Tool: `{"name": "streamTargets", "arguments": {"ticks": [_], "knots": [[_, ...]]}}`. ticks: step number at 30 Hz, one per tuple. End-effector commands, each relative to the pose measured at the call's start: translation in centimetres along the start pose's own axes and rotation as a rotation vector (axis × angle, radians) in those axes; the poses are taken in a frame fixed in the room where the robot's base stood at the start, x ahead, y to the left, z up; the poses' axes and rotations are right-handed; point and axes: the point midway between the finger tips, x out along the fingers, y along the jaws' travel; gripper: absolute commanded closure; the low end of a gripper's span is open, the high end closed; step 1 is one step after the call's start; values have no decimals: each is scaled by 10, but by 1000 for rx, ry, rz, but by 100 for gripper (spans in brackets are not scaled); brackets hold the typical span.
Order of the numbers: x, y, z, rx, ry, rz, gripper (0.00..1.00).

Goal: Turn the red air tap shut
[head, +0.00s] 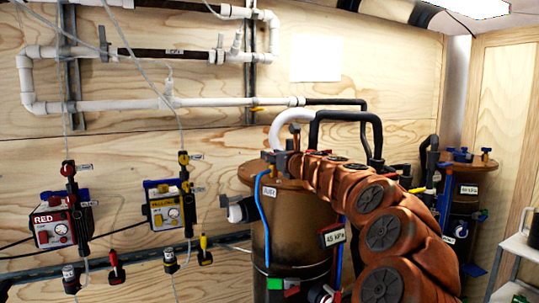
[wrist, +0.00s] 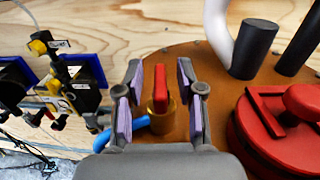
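The red air tap (wrist: 160,84) has an upright red handle on a brass body, on top of a brown tank, in the wrist view. A blue hose runs to its brass body. My gripper (wrist: 160,72) is open, with one purple-padded finger on each side of the red handle. Gaps show between the pads and the handle. In the head view, my gripper (head: 278,160) is over the left part of the lid of the tank marked AIR (head: 268,222). My arm hides much of the lid there, and I cannot make out the red handle.
A large red round cap (wrist: 285,130) sits close on the right in the wrist view. A white pipe (wrist: 219,35) and dark pipes (wrist: 255,48) rise behind. Red and yellow gauge boxes (head: 52,222) hang on the wooden wall at left. A second tank (head: 465,200) stands at right.

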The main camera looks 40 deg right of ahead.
Motion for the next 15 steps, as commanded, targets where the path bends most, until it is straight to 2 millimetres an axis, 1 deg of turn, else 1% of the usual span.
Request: {"name": "streamTargets", "arguments": {"ticks": [1, 6, 15], "knots": [[5, 0, 1, -1, -1, -1, 62], [14, -1, 2, 0, -3, -2, 62], [19, -1, 1, 0, -3, -1, 62]]}}
